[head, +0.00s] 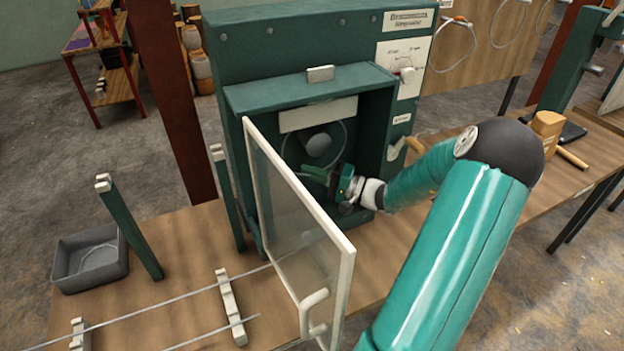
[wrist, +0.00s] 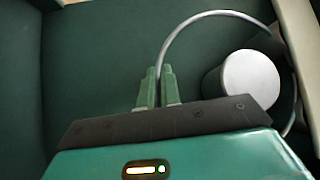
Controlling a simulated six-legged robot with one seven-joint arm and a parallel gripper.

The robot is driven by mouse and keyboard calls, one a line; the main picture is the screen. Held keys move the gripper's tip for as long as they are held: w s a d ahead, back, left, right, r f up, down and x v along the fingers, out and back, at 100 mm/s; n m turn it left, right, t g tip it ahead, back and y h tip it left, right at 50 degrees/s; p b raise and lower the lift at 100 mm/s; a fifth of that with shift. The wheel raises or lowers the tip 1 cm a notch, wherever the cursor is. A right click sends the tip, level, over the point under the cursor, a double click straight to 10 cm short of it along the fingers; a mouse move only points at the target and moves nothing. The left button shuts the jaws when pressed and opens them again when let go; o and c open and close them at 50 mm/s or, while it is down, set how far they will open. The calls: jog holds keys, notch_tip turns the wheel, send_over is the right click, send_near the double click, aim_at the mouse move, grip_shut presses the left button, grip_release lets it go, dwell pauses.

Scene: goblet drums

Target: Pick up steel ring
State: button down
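The steel ring (head: 346,136) is a thin pale loop inside the open green cabinet (head: 237,92), around a round pale hub (head: 319,145). In the wrist view the ring (wrist: 193,21) arcs from between my fingertips up and right, passing behind the white hub face (wrist: 250,79). My gripper (head: 314,172) reaches into the cabinet at the ring's lower side. In the wrist view my gripper (wrist: 160,76) has its two green fingers close together, one on each side of the ring, with little gap. The ring's lower part is hidden by my gripper.
The cabinet's glazed door (head: 296,210) stands open to the left of my arm. A grey bin (head: 88,272) holding another loop is at the left. Rods on white supports (head: 230,307) lie in front. A mallet (head: 548,128) rests on the right-hand bench.

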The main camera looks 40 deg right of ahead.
jog(key=s+a+r, duration=0.8)
jog(key=s+r, duration=0.1)
jog(key=s, duration=0.1)
jog(key=shift+s+a, duration=0.15)
jog(key=shift+s, duration=0.1)
jog(key=shift+s, duration=0.15)
